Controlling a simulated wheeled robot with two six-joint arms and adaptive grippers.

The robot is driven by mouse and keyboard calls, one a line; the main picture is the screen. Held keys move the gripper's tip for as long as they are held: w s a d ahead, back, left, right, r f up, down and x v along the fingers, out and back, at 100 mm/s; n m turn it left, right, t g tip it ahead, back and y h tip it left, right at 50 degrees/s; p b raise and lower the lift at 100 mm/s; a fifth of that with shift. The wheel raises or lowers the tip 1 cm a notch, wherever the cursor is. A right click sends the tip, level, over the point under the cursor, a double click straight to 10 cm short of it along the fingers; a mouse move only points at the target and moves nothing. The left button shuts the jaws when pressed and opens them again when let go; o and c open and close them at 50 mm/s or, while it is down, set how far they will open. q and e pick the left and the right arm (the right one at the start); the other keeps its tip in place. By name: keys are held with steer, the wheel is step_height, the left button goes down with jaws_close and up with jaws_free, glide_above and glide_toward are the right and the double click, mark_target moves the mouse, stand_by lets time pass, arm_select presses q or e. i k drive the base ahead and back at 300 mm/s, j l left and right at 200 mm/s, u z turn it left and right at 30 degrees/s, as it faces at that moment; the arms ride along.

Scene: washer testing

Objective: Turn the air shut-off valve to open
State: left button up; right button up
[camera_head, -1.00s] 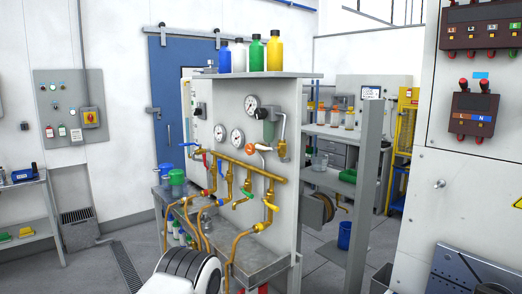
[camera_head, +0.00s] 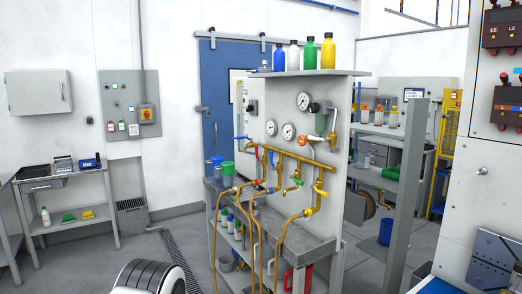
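A grey test panel (camera_head: 340,160) carries brass piping (camera_head: 290,155) with several small valves. Their handles include a blue one (camera_head: 242,138) at the left, a green one (camera_head: 277,164) in the middle and a yellow one (camera_head: 320,190) at the lower right. An orange-red knob (camera_head: 311,143) sits near the upper pipe end. I cannot tell which is the air shut-off valve, or its position. Three round gauges, one of them the top gauge (camera_head: 304,101), are above the pipes. Neither of my grippers is in view.
A metal bench (camera_head: 310,247) juts out below the panel, with hoses hanging over its front. Coloured bottles (camera_head: 310,54) stand on the top shelf. A grey post (camera_head: 411,180) and a white cabinet (camera_head: 470,210) are at right. Open floor (camera_head: 90,265) lies at left.

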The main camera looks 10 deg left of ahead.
mark_target(325, 139)
steer(key=i+j+u, duration=0.6)
steer(key=i+u, duration=0.6)
steer(key=i, duration=0.15)
steer(key=i+j, duration=0.1)
steer(key=i, duration=3.4)
steer(key=i+z, duration=0.15)
steer(key=z, duration=0.3)
steer(key=i+z, duration=0.15)
steer(key=z, duration=0.25)
steer(key=i+j+z, duration=0.1)
steer(key=z, duration=0.35)
steer(key=i+j+z, duration=0.1)
steer(key=z, duration=0.3)
steer(key=j+z, duration=0.3)
steer(key=z, duration=0.15)
steer(key=i+j+z, duration=0.1)
steer(key=z, duration=0.35)
steer(key=j+z, duration=0.4)
steer(key=i+l, duration=0.05)
